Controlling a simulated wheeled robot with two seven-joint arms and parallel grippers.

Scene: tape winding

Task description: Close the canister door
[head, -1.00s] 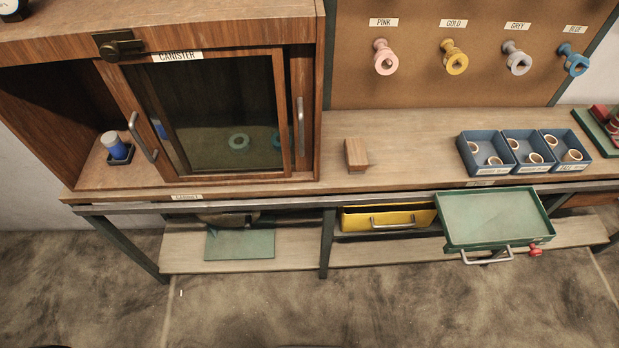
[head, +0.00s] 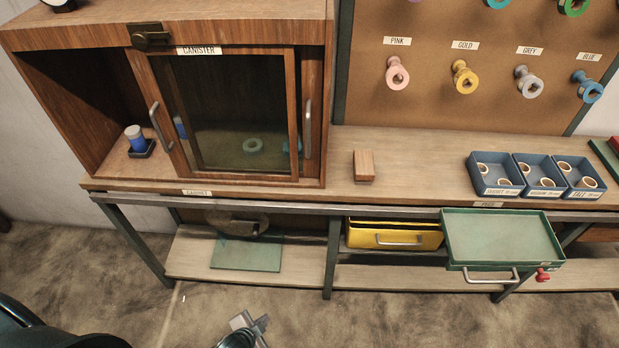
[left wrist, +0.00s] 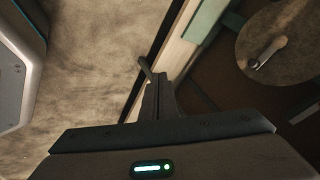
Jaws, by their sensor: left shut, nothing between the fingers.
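The wooden cabinet labelled CANISTER has a framed glass door (head: 230,110) with an upright metal handle (head: 160,128) on its left side. The door stands over the middle and right of the cabinet front, and the left bay is open. A blue canister with a white cap (head: 135,139) stands upright in a small dark holder in that bay. A second handle (head: 308,130) is on a wooden panel at the right. My left gripper (head: 263,321) is shut and empty, low in front of the bench, well apart from the door. Its fingers also show in the left wrist view (left wrist: 158,92). My right gripper is out of view.
A yellow drawer (head: 394,236) and a pulled-out green tray drawer (head: 500,236) are under the bench top. A wooden block (head: 363,165) and blue bins (head: 496,175) stand on it. The floor (head: 400,318) in front is clear.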

